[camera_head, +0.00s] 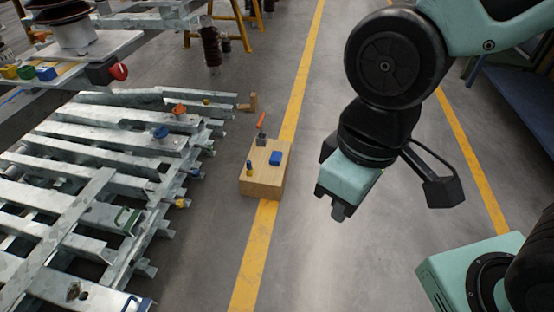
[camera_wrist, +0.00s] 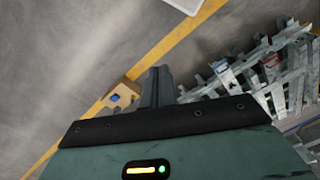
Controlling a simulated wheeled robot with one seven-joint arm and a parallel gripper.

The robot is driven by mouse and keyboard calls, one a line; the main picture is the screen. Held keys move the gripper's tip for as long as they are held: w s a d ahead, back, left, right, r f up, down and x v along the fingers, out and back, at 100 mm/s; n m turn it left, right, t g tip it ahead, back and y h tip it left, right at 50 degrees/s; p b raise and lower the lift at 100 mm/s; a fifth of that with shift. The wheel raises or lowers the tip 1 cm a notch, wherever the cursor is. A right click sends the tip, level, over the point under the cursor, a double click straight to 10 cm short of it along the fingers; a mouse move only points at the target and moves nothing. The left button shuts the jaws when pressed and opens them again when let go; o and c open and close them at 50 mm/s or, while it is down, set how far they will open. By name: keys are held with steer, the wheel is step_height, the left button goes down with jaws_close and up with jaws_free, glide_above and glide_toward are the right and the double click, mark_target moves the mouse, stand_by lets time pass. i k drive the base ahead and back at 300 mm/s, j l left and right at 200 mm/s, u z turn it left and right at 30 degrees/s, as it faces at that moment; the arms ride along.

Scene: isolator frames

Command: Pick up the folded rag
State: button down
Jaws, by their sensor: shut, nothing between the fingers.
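A small blue flat item (camera_head: 275,158) lies on top of a wooden box (camera_head: 262,187) on the floor. It may be the folded rag, but it is too small to tell. A blue patch (camera_wrist: 114,98) also shows on the box (camera_wrist: 126,88) in the wrist view. My gripper (camera_head: 338,212) hangs to the right of the box in the head view, apart from it, pointing down. Its fingers (camera_wrist: 157,74) are together and empty, and in the wrist view they show just right of the box.
Stacked galvanized steel frames (camera_head: 80,190) with small coloured items fill the left. Bare floor (camera_head: 330,270) with yellow lines lies below my gripper.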

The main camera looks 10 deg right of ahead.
mark_target(275, 158)
steer(key=i, duration=2)
